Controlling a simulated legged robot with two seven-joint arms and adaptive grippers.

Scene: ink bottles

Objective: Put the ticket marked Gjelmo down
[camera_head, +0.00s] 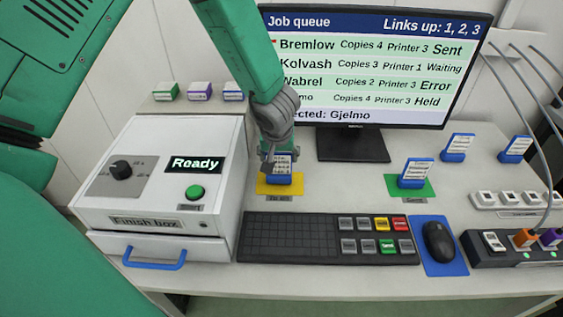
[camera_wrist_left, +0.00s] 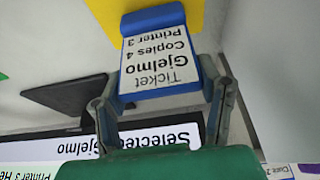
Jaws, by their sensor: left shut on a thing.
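The Gjelmo ticket (camera_wrist_left: 160,75), a white card reading "Copies 4, Printer 3" on a blue stand, sits between the fingers of my left gripper (camera_wrist_left: 163,95). In the head view the ticket (camera_head: 281,169) is at the yellow mat (camera_head: 264,189), and my left gripper (camera_head: 274,158) comes down to it from behind, shut on it. The yellow mat (camera_wrist_left: 145,8) also shows behind the stand in the left wrist view. I cannot tell whether the stand touches the mat. My right gripper is not in view.
Another ticket (camera_head: 416,172) stands on a green mat (camera_head: 398,194) to the right, with two more (camera_head: 457,148) farther back. The Finish box (camera_head: 150,185) is close on the left, the keyboard (camera_head: 290,238) in front, the monitor (camera_head: 370,70) behind, showing "Gjelmo" selected.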

